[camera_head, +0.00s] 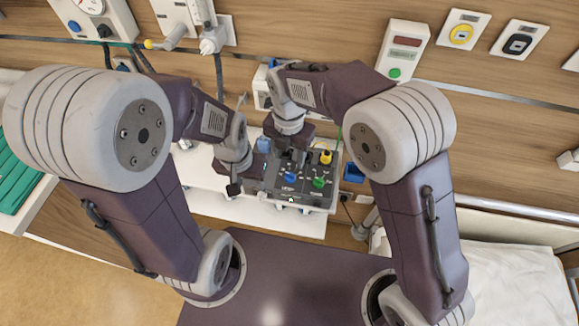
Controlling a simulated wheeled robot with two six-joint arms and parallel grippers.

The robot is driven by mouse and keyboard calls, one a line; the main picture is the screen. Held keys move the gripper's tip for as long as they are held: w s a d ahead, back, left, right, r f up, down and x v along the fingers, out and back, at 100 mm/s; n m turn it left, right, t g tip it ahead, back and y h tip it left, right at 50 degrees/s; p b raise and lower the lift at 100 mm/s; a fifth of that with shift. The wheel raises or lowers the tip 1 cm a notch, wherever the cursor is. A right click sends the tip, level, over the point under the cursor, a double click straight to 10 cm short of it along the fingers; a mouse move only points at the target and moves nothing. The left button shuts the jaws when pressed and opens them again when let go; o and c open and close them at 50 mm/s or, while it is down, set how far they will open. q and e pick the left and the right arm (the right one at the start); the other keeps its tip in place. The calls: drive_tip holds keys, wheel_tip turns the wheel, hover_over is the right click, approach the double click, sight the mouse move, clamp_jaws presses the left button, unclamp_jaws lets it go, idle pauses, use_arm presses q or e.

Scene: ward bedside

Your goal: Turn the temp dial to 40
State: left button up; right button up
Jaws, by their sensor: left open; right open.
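A dark control panel (302,193) sits on a white unit in the middle of the head view. It carries a blue knob (290,177), a green knob (319,183) and a yellow knob (326,157). The markings are too small to read, so I cannot tell which knob is the temp dial or its setting. My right gripper (293,160) is open, pointing down over the panel just behind the blue knob; whether it touches anything is unclear, and it hides part of the panel. My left gripper (234,188) is open and empty at the panel's left side.
The white surface (270,216) lies under the panel. A wall unit with a red display and green button (403,50) hangs behind my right arm. A bed with white linen (515,270) is at the lower right.

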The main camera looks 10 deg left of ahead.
sight(290, 174)
drive_tip(key=shift+d+f, duration=0.2)
drive_tip(key=shift+f, duration=0.2)
wheel_tip(290, 174, down, 8)
drive_tip(key=shift+w+f+p, duration=0.15)
drive_tip(key=shift+f+p, duration=0.05)
drive_tip(key=shift+p, duration=0.2)
clamp_jaws()
